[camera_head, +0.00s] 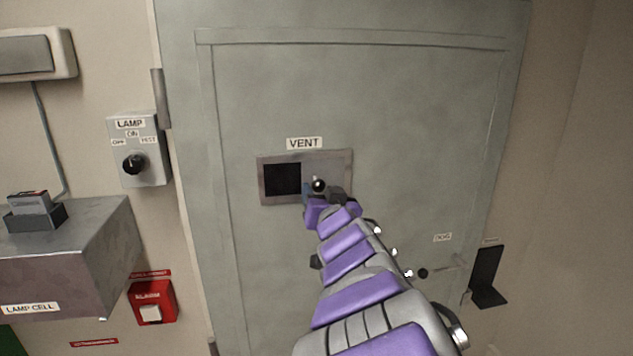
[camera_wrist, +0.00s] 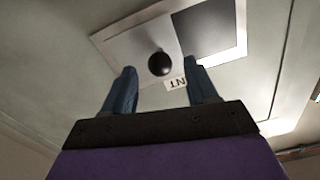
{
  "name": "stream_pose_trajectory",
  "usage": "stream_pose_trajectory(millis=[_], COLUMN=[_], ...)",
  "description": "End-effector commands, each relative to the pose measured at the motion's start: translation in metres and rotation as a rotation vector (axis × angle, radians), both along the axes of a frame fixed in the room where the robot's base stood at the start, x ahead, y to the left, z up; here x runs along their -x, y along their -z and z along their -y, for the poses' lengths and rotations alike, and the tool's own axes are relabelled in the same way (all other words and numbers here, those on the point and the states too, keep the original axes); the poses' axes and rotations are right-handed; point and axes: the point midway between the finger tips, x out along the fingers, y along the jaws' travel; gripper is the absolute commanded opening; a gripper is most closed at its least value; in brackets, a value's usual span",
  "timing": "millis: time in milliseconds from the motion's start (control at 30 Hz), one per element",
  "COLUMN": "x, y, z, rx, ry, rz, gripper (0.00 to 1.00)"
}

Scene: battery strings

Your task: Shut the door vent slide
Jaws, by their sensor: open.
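The door vent (camera_head: 305,154) is a metal-framed panel in the grey-green door, under a VENT label. Its left part is a dark opening (camera_head: 282,179). The pale slide plate (camera_head: 331,168) covers the right part and carries a round black knob (camera_head: 319,185). My gripper (camera_head: 321,194) is at the vent, just below the knob in the head view. In the wrist view, the open fingers (camera_wrist: 162,76) stand on either side of the knob (camera_wrist: 159,63), which appears beyond their tips with no visible contact. There the dark opening (camera_wrist: 207,27) is at upper right.
A LAMP switch box (camera_head: 135,155) is on the wall left of the door. A metal shelf (camera_head: 90,245) and a red alarm box (camera_head: 152,303) are lower left. A door handle (camera_head: 440,269) and black bracket (camera_head: 487,276) are lower right. The door face around the vent is clear.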

Motion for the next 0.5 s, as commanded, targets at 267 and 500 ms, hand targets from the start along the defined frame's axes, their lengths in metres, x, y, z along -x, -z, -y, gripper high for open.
stream_pose_trajectory(millis=[267,500], x=[-0.038,-0.057], y=[-0.001,0.0], z=[-0.01,-0.014], rx=[0.001,0.0], ry=[0.0,-0.001], rz=[0.001,0.001], gripper=[0.58,0.58])
